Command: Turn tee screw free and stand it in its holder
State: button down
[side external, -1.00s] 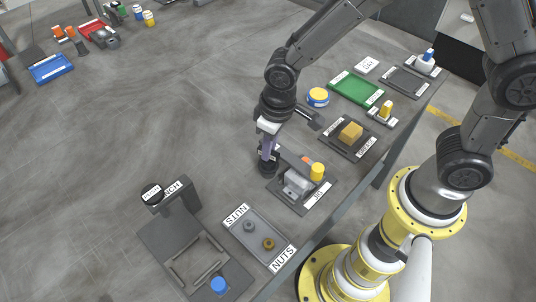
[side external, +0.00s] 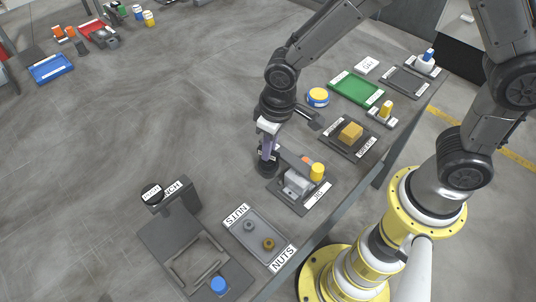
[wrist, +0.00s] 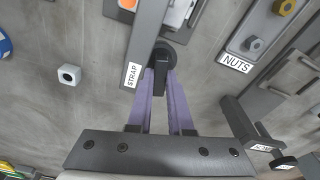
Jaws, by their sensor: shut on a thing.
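My gripper (wrist: 160,82) has purple fingers and is shut on the dark tee screw (wrist: 160,70), whose crossbar is between the fingertips in the wrist view. A round black base or boss surrounds the screw at the end of the grey strap (wrist: 147,45), which carries a STRAP label. I cannot tell how far the screw is threaded in. In the side view my gripper (side external: 267,152) points down over the far end of the strap, beside the jig plate (side external: 318,196) with its grey block (side external: 296,183). The screw itself is mostly hidden there. I cannot identify its holder with certainty.
A yellow-capped part (side external: 317,171) stands by the grey block. The nuts tray (side external: 262,238) and a dark press-like fixture (side external: 180,200) are nearer the camera. A grease tray (side external: 348,146) lies behind.

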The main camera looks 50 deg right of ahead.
jog(key=shift+r, duration=0.1)
dwell(0.3)
jog(key=n, duration=0.5)
jog(key=shift+w, duration=0.1)
jog(key=shift+n+y, duration=0.3)
jog(key=shift+n, duration=0.2)
jog(key=n, duration=0.3)
jog(key=shift+g, duration=0.3)
jog(key=shift+n, duration=1.5)
